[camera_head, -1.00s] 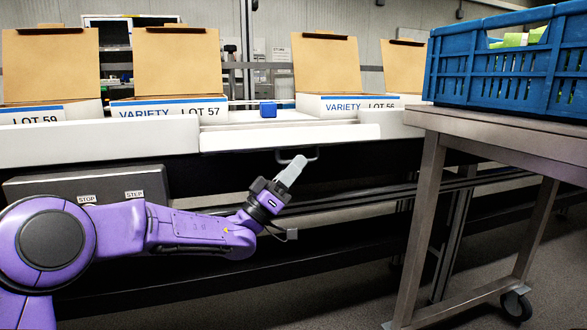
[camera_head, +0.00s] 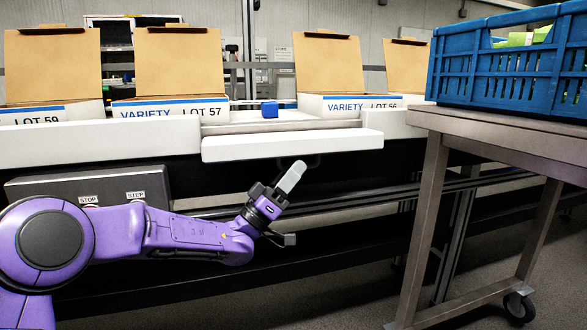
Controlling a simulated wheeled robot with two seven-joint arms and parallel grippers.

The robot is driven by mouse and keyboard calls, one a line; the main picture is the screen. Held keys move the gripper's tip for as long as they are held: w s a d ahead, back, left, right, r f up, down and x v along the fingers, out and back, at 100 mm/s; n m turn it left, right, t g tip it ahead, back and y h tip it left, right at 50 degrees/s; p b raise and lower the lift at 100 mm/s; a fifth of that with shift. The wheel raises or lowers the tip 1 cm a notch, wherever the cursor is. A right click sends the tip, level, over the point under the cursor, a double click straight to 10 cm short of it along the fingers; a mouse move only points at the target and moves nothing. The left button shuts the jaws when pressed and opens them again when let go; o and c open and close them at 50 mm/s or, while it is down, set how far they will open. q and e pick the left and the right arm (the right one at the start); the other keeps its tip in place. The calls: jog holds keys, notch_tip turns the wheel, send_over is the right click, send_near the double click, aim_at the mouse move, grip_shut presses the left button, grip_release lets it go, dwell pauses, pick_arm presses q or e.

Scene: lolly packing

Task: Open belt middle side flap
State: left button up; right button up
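The belt's middle side flap (camera_head: 290,146) is a white panel in the belt's white side wall, in front of the gap between two boxes. It stands out from the wall and sits lower than the panels beside it, with a strip of belt surface showing behind it. Its dark handle (camera_head: 314,163) shows only in part under the lower edge. My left gripper (camera_head: 292,176) points up at the handle from below, its grey fingertips just under the flap. The fingers overlap in this view, so their opening and any grip on the handle cannot be told. My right gripper is out of view.
Open cardboard boxes (camera_head: 170,108) stand along the belt, with a small blue block (camera_head: 269,109) between them. A grey control box (camera_head: 90,185) with STOP and STEP buttons is at left. A wheeled table (camera_head: 440,122) with a blue crate (camera_head: 500,72) stands at right.

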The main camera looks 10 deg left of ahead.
pick_arm(q)
jog(key=v, duration=0.9)
jog(key=shift+a+p, duration=0.25)
jog(key=shift+p, duration=0.15)
